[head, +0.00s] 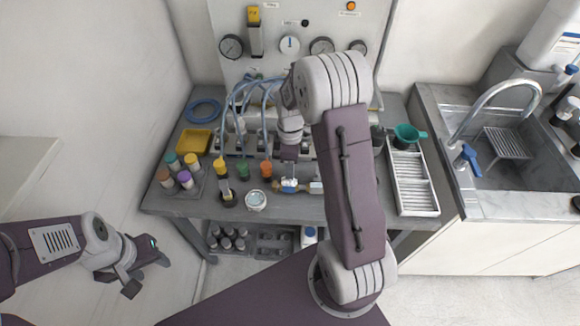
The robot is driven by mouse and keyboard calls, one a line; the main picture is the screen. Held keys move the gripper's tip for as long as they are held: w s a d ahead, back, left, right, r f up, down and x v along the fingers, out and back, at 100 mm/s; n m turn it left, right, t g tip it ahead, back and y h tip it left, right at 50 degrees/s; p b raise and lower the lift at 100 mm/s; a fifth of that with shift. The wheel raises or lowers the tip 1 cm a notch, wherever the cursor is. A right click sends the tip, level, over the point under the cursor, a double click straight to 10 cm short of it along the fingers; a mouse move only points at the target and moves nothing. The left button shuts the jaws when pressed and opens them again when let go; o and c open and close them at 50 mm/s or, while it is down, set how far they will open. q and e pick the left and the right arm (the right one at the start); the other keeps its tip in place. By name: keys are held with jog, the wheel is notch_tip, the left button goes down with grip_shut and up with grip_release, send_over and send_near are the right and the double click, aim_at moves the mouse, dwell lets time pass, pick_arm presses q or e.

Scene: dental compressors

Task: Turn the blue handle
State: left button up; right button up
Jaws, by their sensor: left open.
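My right gripper (289,158) points down just above the left part of this fitting. Its fingers are too small and hidden to tell whether they touch it.
The grey workbench (180,207) carries colored-cap bottles (185,180), a yellow tray (194,141), blue hoses and a white rack (412,182). A gauge panel (270,80) stands behind. A sink (530,160) is at the right. Free floor lies around my left gripper.

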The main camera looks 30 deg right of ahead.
jog(key=shift+a+f, duration=0.1)
jog(key=shift+f, duration=0.3)
grip_shut()
